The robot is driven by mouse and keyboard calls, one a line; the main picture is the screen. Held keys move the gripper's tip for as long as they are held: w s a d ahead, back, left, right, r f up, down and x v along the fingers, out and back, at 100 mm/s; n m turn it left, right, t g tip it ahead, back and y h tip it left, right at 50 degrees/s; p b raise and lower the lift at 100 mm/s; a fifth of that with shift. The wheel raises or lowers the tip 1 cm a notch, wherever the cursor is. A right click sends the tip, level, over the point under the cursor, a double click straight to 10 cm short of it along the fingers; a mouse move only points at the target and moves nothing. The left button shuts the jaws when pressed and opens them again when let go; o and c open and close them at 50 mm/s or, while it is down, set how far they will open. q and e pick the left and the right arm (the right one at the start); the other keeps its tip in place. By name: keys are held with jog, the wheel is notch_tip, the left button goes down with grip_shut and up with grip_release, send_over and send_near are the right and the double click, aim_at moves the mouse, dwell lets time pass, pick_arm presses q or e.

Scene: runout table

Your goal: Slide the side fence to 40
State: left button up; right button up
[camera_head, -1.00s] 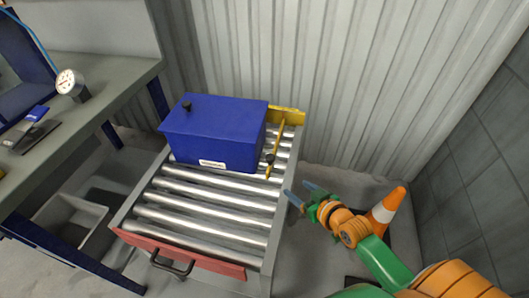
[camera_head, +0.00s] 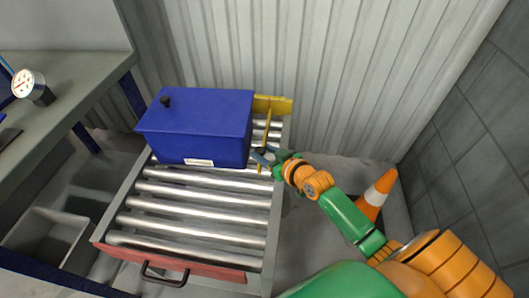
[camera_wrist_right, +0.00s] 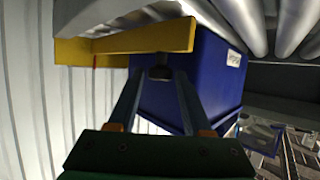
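The side fence (camera_head: 266,131) is a thin yellow bar standing along the right part of the roller table, beside the blue box (camera_head: 195,128). In the right wrist view the fence (camera_wrist_right: 130,42) crosses the upper left, with a dark knob (camera_wrist_right: 160,73) under its near end. My right gripper (camera_head: 262,156) is at the fence's near end. Its two fingers (camera_wrist_right: 159,80) are apart, with the knob between or just beyond their tips; contact cannot be told. No scale marking is readable. My left gripper is not in view.
The roller table has a red front bar (camera_head: 170,257) with a black handle. A yellow end stop (camera_head: 273,104) is at its back. A bench with a dial gauge (camera_head: 28,84) stands left. An orange cone (camera_head: 377,194) stands right, close to my right arm. The front rollers are bare.

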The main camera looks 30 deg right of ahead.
grip_shut()
dwell(1.2)
